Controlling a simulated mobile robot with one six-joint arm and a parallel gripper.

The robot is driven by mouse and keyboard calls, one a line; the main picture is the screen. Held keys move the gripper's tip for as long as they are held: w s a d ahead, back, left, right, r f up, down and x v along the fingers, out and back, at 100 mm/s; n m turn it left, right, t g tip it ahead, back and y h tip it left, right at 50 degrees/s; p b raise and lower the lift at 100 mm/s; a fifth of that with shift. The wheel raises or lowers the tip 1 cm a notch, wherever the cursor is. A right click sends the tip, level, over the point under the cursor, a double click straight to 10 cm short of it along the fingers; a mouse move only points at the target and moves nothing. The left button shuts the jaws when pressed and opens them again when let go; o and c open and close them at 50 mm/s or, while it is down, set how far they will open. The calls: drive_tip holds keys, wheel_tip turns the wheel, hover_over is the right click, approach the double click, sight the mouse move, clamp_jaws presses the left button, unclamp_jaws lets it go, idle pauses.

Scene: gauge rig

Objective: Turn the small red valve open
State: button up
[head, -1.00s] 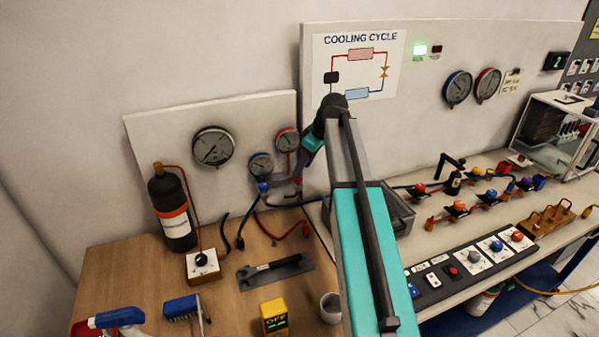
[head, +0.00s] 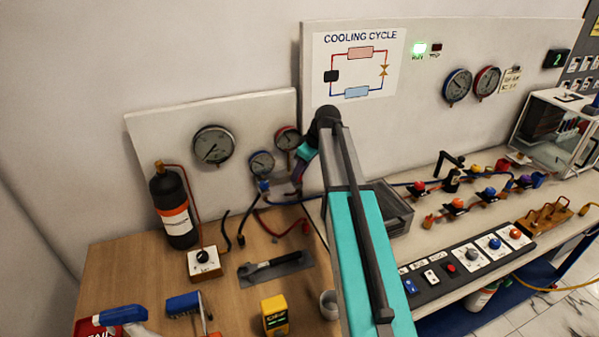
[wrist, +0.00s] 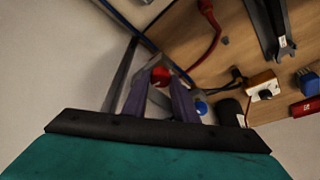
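The small red valve (wrist: 160,75) is a round red knob on the gauge manifold. In the wrist view it sits at the fingertips, between the two fingers. My gripper (wrist: 159,82) has its fingers apart, one on each side of the knob; I cannot tell whether they touch it. In the head view my gripper (head: 297,183) is at the manifold below the red-rimmed gauge (head: 287,138), and it hides the red valve. The blue valve (wrist: 201,107) is beside the right finger; it also shows in the head view (head: 263,186), under the blue-rimmed gauge (head: 262,163).
Red, blue and black hoses hang around the manifold; a red hose (wrist: 210,30) lies close by. A black cylinder (head: 174,212) and a switch box (head: 203,262) stand to the left. A wrench (head: 272,266) lies on the wooden table. A grey tray (head: 391,211) is right of my arm.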

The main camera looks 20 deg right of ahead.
drive_tip(key=c, duration=0.5)
drive_tip(key=shift+n+b, duration=0.3)
drive_tip(key=shift+n, duration=0.5)
drive_tip(key=shift+g, duration=0.3)
drive_tip(key=o, duration=1)
drive_tip(key=shift+o, duration=0.2)
drive_tip(key=shift+d+r, duration=0.1)
drive_tip(key=shift+r, duration=0.05)
